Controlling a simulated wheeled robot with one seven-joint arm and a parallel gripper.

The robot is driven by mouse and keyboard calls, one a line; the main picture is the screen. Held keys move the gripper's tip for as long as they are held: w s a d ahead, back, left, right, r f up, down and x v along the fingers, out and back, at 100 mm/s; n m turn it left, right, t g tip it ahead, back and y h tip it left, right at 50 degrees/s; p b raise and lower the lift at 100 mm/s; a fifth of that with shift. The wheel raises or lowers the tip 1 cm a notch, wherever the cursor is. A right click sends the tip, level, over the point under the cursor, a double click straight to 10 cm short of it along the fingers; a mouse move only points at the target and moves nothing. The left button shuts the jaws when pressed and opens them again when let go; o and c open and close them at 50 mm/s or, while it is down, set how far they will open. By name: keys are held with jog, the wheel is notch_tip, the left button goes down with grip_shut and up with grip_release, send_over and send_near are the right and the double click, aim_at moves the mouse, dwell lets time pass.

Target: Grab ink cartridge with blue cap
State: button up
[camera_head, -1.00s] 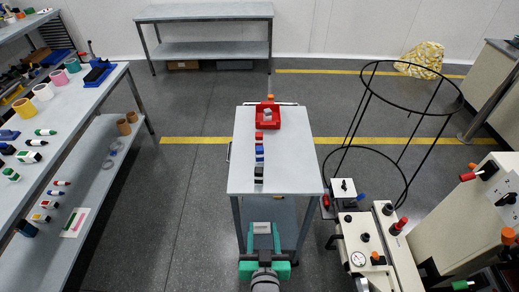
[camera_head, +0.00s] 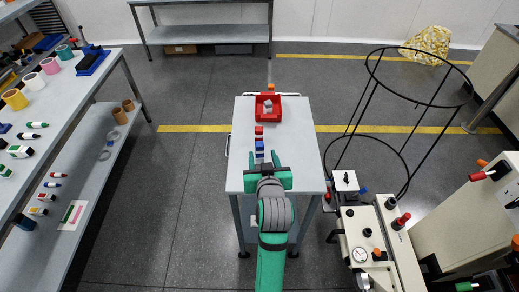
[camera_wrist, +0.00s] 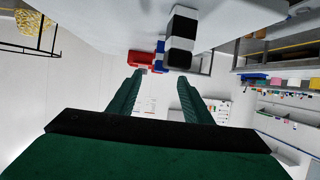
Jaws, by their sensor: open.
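The ink cartridge with the blue cap (camera_head: 259,146) stands in a row of small cartridges on the grey cart top (camera_head: 300,150). Its blue and white sides show in the wrist view (camera_wrist: 160,57), partly behind a nearer black-and-white cartridge (camera_wrist: 181,40). A red-capped cartridge (camera_head: 259,131) stands just beyond the blue one. My gripper (camera_head: 267,168) is over the near end of the cart, open and empty. In the wrist view its two fingers (camera_wrist: 160,77) are apart and point towards the row. In the head view my gripper hides the black-and-white cartridge.
A red bin (camera_head: 268,107) with pale items stands at the cart's far end. The cart top is bare on both sides of the row. A long bench (camera_head: 75,100) with cups and markers is at the left. A black wire frame (camera_head: 405,140) and machines stand at the right.

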aim_at(260, 148)
jog(key=shift+x, duration=3.4)
jog(key=shift+a, duration=0.1)
jog(key=c, duration=1.1)
